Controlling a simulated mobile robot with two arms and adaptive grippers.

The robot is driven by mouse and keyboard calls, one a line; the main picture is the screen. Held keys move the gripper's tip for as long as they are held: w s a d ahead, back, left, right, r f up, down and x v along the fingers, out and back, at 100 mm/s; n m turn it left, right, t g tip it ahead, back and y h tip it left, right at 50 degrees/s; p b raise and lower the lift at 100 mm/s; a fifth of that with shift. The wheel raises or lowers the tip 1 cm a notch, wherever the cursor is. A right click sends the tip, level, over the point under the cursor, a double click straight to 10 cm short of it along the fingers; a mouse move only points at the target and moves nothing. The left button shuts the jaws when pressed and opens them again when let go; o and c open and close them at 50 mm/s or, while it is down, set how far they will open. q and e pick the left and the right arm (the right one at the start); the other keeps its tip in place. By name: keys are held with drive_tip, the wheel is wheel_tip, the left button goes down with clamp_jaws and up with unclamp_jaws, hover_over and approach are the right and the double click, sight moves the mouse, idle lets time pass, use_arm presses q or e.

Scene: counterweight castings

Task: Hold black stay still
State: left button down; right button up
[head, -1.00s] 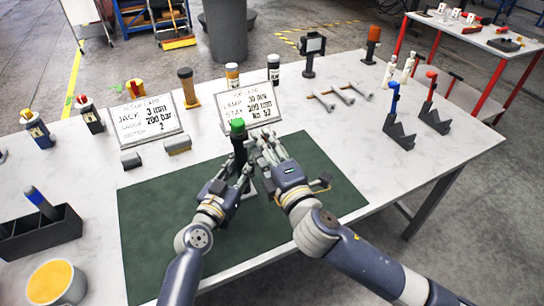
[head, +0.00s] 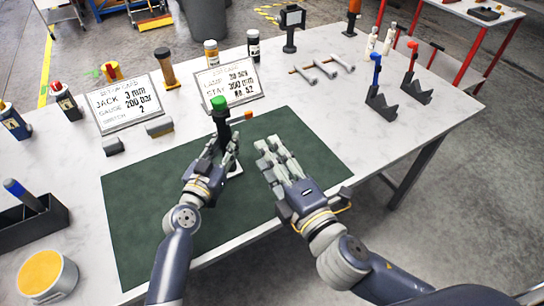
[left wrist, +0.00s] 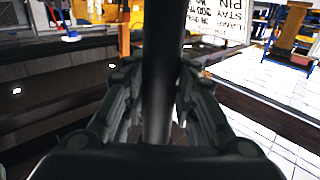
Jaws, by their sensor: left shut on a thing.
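The black stay (head: 220,122) stands upright on the green mat (head: 140,210), with a green cap (head: 218,103) on its top. My left gripper (head: 221,150) is shut around the stay's shaft, below the cap. In the left wrist view the dark shaft (left wrist: 160,70) runs up between the fingers of my left gripper (left wrist: 155,115). My right gripper (head: 275,150) is apart from the stay, over the mat to its right. Its fingers are extended and spread, with nothing between them. A small orange knob (head: 248,115) shows just behind the stay; what it belongs to is unclear.
Two printed cards, a jack card (head: 125,103) and a stay card (head: 228,82), stand behind the mat. Blue-handled (head: 377,85) and red-handled (head: 412,75) black brackets stand at the right. A dark holder (head: 35,222) and a yellow-topped tin (head: 45,275) are at the left.

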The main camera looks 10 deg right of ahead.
use_arm(q)
drive_tip(key=c, duration=1.2)
unclamp_jaws()
